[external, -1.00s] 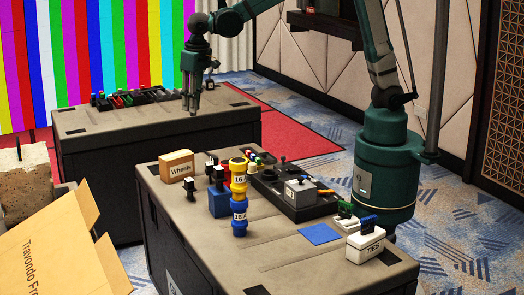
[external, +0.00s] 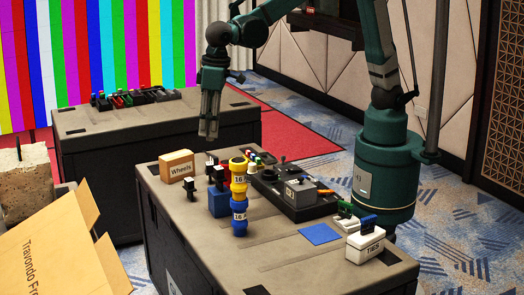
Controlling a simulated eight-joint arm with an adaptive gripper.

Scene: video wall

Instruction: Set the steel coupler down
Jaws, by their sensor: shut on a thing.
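My gripper (external: 208,130) hangs pointing down in the air, above and behind the back left part of the near case (external: 262,252). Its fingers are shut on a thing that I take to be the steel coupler. The coupler is too small and too close in colour to the grey fingers to make out. The gripper is apart from everything on the case tops.
The near case carries a Wheels box (external: 176,167), stacked yellow and blue cylinders (external: 239,205), a dark tray (external: 275,185), a grey box (external: 300,194), a blue square (external: 320,233) and a white Ties box (external: 366,246). The far case (external: 100,122) has clear top space.

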